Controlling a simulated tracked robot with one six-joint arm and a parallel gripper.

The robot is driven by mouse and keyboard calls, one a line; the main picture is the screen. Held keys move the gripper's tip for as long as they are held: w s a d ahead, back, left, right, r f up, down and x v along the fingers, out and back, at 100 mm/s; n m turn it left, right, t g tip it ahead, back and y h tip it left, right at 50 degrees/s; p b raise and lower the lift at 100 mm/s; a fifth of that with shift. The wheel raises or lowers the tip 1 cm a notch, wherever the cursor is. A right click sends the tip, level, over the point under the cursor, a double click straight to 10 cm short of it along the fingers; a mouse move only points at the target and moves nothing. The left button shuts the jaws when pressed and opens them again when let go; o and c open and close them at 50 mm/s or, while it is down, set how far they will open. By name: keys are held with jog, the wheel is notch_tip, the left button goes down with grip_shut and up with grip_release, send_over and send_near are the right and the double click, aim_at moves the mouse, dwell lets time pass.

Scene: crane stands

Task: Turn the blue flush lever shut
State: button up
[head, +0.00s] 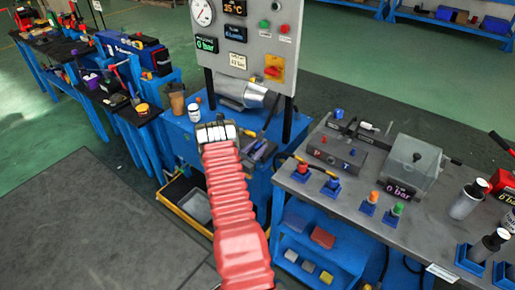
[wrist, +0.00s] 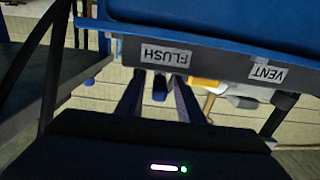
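In the wrist view a dark strip carries an upside-down FLUSH label (wrist: 166,55) and an upside-down VENT label (wrist: 268,72). A short blue lever (wrist: 160,88) shows below the FLUSH label. My gripper (wrist: 160,98) has its two dark fingers apart, one on each side of the blue lever, with a gap visible on both sides. I cannot tell the depth between fingertips and lever. In the head view the end of my red arm (head: 216,132) is at the blue cart's front; the fingers and the lever are hidden there.
A yellow part (wrist: 204,83) is just right of the right finger, with a pale fitting (wrist: 240,91) beyond it. In the head view a gauge panel (head: 255,50) rises behind my arm. A bench (head: 350,190) with a manifold stands right. Open floor lies left.

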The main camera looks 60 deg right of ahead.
jog(key=shift+c, duration=0.3)
grip_shut()
jog(key=shift+w+a, duration=0.1)
jog(key=shift+w, duration=0.05)
dwell(0.4)
